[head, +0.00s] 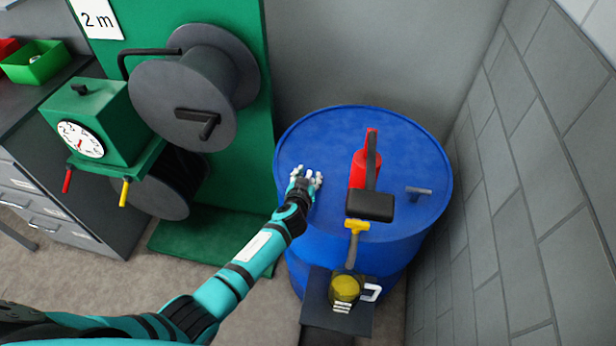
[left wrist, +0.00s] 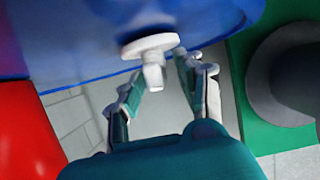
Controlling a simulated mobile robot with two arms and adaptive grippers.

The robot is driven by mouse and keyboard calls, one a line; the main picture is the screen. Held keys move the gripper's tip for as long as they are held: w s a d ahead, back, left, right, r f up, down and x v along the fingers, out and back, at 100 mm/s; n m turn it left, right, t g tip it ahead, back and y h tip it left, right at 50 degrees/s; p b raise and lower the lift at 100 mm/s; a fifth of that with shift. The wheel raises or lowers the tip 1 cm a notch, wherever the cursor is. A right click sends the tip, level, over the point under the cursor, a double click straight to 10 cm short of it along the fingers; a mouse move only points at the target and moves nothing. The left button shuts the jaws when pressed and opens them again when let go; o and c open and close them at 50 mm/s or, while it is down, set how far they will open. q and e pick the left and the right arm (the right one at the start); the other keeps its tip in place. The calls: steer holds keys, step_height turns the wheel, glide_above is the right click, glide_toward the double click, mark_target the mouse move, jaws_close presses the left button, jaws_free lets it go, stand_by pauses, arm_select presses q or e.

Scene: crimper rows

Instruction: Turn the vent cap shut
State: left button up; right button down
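The white vent cap (left wrist: 148,46) is on the blue drum (head: 320,130). In the left wrist view it has a broad disc and a short stub pointing toward my gripper. My left gripper (head: 306,178) is over the left part of the drum top. In the left wrist view its fingers (left wrist: 165,80) are spread, with the stub just ahead and between them. I see no clear contact with the cap. In the head view the pale fingers and the cap run together, and I cannot separate them. My right gripper is not in view.
Green reel equipment (head: 235,150) stands left, a block wall (head: 530,190) right.

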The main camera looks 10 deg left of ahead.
arm_select(q)
jaws_close()
stand_by(0.3)
